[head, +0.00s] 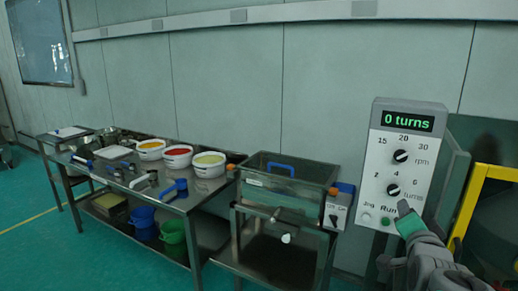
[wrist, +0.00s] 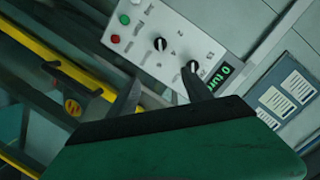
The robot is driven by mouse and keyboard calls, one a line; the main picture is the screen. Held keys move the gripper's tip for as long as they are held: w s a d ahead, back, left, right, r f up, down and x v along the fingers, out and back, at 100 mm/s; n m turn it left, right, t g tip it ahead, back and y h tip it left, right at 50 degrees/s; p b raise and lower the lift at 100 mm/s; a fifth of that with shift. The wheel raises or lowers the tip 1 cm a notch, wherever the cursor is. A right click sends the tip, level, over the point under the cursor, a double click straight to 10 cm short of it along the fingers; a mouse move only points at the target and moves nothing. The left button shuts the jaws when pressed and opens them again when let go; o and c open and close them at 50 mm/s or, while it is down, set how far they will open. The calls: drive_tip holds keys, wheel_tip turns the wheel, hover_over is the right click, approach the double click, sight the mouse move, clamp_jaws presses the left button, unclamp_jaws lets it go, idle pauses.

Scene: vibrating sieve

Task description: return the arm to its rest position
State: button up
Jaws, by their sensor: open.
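My gripper (head: 404,212) is at the right in the head view, in front of the lower part of a grey control box (head: 378,165). In the wrist view its two dark fingers (wrist: 166,98) stand apart with nothing between them. The control box (wrist: 185,22) fills the upper middle of that view, with two black knobs and a green and a red button. Its display (head: 407,121) reads "0 turns" in the head view. I cannot tell whether a fingertip touches the box.
A yellow frame (head: 470,205) stands close at the right of my arm. A glass-walled tank (head: 290,175) on a metal stand is left of the box. Farther left, a steel table (head: 185,205) holds several bowls and tools. The green floor (head: 60,240) at the left is clear.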

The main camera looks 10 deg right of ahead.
drive_tip(key=a+f+n+g+y, duration=0.4)
drive_tip(key=a+f+n+y, duration=0.15)
drive_tip(key=a+f, duration=0.75)
drive_tip(key=s+a+f+n+g+y, duration=0.2)
drive_tip(key=s+a+f+n+g, duration=0.4)
drive_tip(key=s+a, duration=0.6)
wheel_tip(320, 180, down, 2)
drive_tip(key=a+n, duration=0.2)
drive_tip(key=n, duration=0.1)
drive_tip(key=shift+s+g+b, duration=0.2)
drive_tip(key=shift+g+b, duration=0.1)
drive_tip(key=shift+g, duration=0.1)
drive_tip(key=shift+f+n, duration=0.1)
drive_tip(key=shift+n, duration=0.15)
